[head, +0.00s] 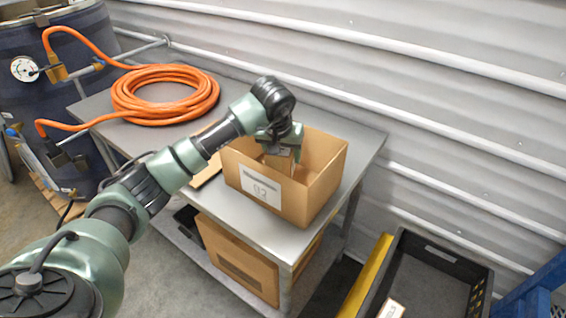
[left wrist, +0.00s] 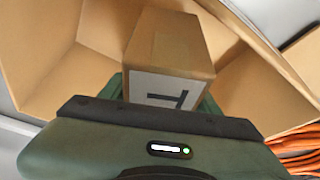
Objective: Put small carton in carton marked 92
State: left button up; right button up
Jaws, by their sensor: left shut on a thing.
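The carton marked 92 (head: 296,204) stands open on the metal table, its white label facing the front. The small carton (head: 280,160) is brown and is inside the mouth of the larger carton. My left gripper (head: 284,148) is shut on it and reaches down into the opening. In the left wrist view the small carton (left wrist: 170,50) shows a white label with a black mark, and the walls of the larger carton (left wrist: 52,80) surround it. I cannot tell whether the small carton touches the bottom. My right gripper is not in view.
A coiled orange hose (head: 165,95) lies on the table (head: 240,212) behind the arm. Another carton (head: 240,262) sits on the lower shelf. A black crate (head: 440,262) stands at the lower right, holding a small labelled item. A corrugated wall is behind the table.

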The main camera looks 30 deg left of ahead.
pick_arm(q)
notch_tip(320, 180, down, 4)
jog(key=shift+r+p, duration=0.1)
jog(key=shift+p, duration=0.35)
jog(key=shift+f, duration=0.25)
jog(key=shift+f, duration=0.15)
jog(key=o, duration=1.6)
